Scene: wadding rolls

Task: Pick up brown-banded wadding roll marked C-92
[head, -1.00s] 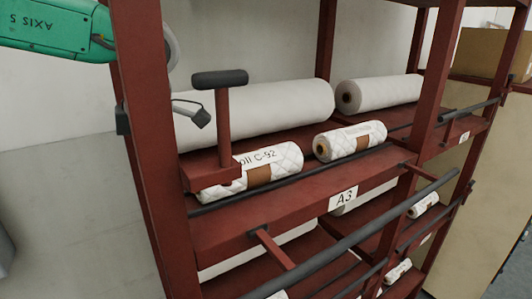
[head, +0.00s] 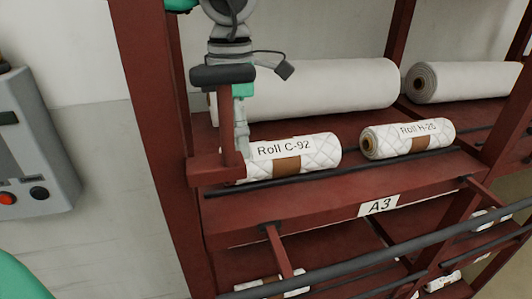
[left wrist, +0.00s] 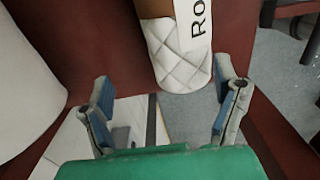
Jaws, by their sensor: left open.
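The white quilted wadding roll C-92 (head: 292,160), with a brown band and a black-lettered label, lies on the shelf marked A3. Its left end is partly hidden behind a red post and my left gripper (head: 241,130). In the left wrist view the roll's near end (left wrist: 182,62) lies just ahead, between the lines of the spread fingers of the gripper (left wrist: 164,80). The gripper is open and empty; no grip on the roll shows. My right gripper is not in view.
Another banded roll, H-20 (head: 408,138), lies to the right on the shelf. Larger plain white rolls (head: 330,88) lie behind. A red post with a black padded top (head: 222,75) stands before the gripper. Dark rails (head: 400,252) run along the front.

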